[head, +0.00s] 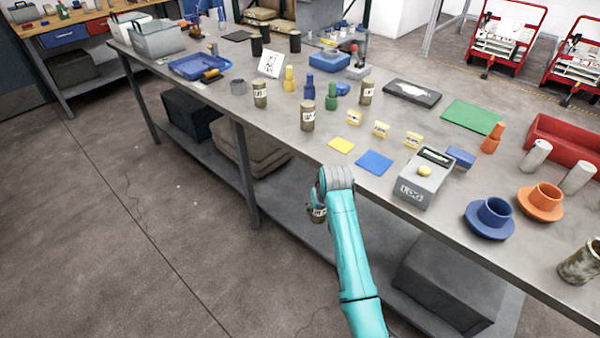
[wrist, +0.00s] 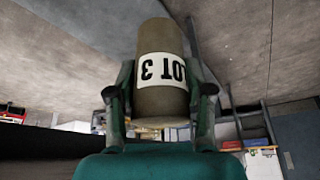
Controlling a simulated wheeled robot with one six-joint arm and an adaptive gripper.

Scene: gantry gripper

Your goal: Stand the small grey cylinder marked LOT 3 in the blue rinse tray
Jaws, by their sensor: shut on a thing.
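The grey-brown cylinder with a white LOT 3 label (wrist: 161,88) is between the two fingers of my gripper (wrist: 161,108) in the wrist view, its lettering inverted there. The gripper is shut on it. In the head view the cylinder (head: 318,213) shows partly below my wrist, in front of the bench's near edge and off the bench top. My arm hides most of the gripper there. The blue rinse tray (head: 186,68) lies at the far left part of the bench, well away from my gripper. A yellow-and-dark tool (head: 211,75) lies at its near right edge.
Similar labelled cylinders stand on the bench (head: 307,116), (head: 260,94), (head: 367,91). Yellow and blue bottles stand mid-bench. A grey device (head: 425,180) stands right of my arm. Floor left is clear.

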